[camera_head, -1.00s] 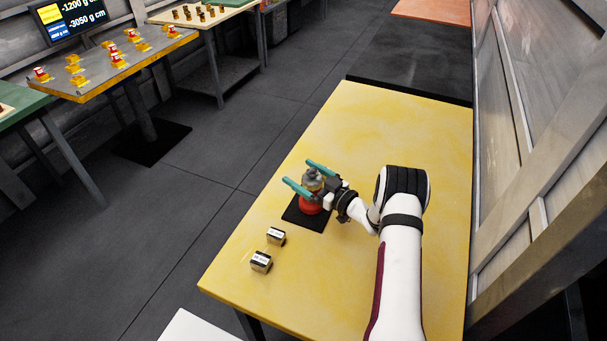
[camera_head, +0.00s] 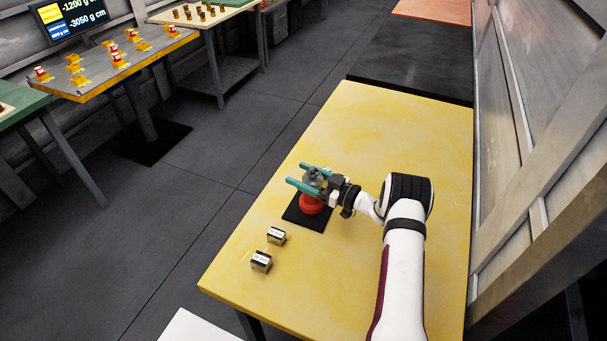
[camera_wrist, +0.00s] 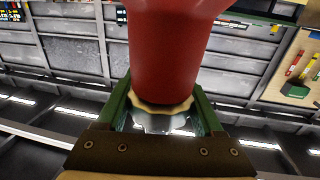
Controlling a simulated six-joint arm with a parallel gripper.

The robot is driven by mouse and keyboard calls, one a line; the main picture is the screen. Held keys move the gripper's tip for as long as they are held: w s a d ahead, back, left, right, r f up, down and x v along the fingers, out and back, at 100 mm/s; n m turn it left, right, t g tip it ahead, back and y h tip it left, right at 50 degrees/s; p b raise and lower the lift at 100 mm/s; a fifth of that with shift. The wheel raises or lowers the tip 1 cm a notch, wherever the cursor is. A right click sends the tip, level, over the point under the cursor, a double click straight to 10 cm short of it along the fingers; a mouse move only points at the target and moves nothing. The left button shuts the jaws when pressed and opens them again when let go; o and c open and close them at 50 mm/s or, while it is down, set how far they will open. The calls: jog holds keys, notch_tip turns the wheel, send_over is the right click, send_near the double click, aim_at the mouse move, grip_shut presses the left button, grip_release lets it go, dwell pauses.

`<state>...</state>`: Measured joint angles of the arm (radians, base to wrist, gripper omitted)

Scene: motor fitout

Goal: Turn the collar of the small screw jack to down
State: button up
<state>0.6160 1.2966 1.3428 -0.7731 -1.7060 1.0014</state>
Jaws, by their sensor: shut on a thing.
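The small screw jack (camera_head: 312,205) stands upright on a black mat (camera_head: 298,222) on the yellow table. It has a red body and a greyish top. In the wrist view the red body (camera_wrist: 172,50) fills the upper middle, with a tan, scalloped collar (camera_wrist: 162,108) at its end and a grey metal part beyond it. My gripper (camera_head: 296,174) reaches in from the right at the jack's top, its teal fingers on either side. It is shut on the collar. The fingers hide part of the collar, and I cannot read any marking on it.
Two small labelled blocks (camera_head: 276,236) (camera_head: 261,262) lie on the yellow table (camera_head: 400,130) at the front left of the mat. The table's far half is clear. A wooden wall (camera_head: 530,150) runs along the right. Other benches with small parts stand at the far left.

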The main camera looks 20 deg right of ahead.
jog(key=n+g+y, duration=0.1)
jog(key=g, duration=0.1)
jog(key=n+g+y, duration=0.1)
jog(key=n+y, duration=0.1)
jog(key=s+n+g+y, duration=0.1)
jog(key=g+y, duration=0.1)
jog(key=shift+a+n+g, duration=0.3)
jog(key=shift+a+n, duration=0.1)
jog(key=shift+a+n+g, duration=0.1)
jog(key=shift+n+g, duration=0.2)
jog(key=shift+g, duration=0.2)
jog(key=o, duration=1.4)
jog(key=s+d+r, duration=0.2)
jog(key=d+r, duration=0.1)
jog(key=s+d+r, duration=0.2)
jog(key=s+r, duration=0.1)
jog(key=r, duration=0.1)
jog(key=s+d+r, duration=0.3)
jog(key=r, duration=0.1)
jog(key=shift+d, duration=0.3)
